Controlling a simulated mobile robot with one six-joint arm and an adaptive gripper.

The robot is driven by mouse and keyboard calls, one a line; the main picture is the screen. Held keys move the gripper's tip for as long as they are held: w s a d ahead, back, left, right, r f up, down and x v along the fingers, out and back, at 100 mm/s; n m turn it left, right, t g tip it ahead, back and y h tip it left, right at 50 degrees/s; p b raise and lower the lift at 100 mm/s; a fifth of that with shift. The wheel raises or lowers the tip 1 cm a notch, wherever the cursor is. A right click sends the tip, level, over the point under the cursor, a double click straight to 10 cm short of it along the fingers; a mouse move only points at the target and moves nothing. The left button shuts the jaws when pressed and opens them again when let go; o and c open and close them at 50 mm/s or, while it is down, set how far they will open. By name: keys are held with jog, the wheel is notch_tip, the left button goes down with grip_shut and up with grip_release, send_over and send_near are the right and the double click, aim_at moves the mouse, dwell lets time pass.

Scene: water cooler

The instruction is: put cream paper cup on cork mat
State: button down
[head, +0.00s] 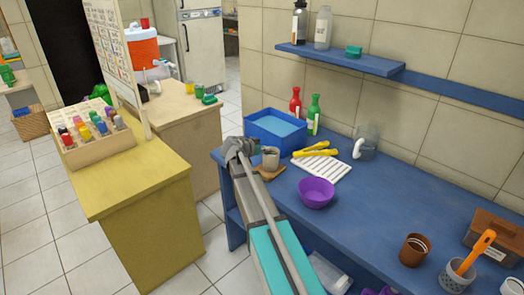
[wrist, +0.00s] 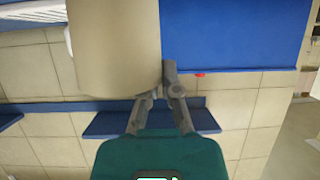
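The cream paper cup (head: 271,158) is upright at the left end of the blue counter in the head view, directly over the brown cork mat (head: 273,175). I cannot tell whether its base touches the mat. My gripper (head: 243,149) is at the cup's left side. In the wrist view, which is upside down, the cup (wrist: 115,45) fills the upper left and its base is out of frame. My gripper (wrist: 163,93) appears closed on the cup's wall at the rim. One finger lies along the outside and the other disappears behind the wall.
A blue basin (head: 268,138) stands behind the cup. Yellow tongs (head: 316,153), a white rack (head: 322,169) and a purple bowl (head: 316,192) lie to its right. A clear pitcher (head: 366,141) stands farther right. The counter's left edge is close to the mat.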

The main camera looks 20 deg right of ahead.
jog(key=shift+f, duration=0.1)
jog(key=c, duration=0.8)
grip_release()
jog(key=shift+s+a+r+p, duration=0.2)
jog(key=shift+a+r+p, duration=0.1)
jog(key=shift+a+r, duration=0.1)
jog(key=p+v, duration=0.4)
jog(key=v, duration=0.7)
jog(key=shift+p, duration=0.35)
jog(key=shift+f, duration=0.1)
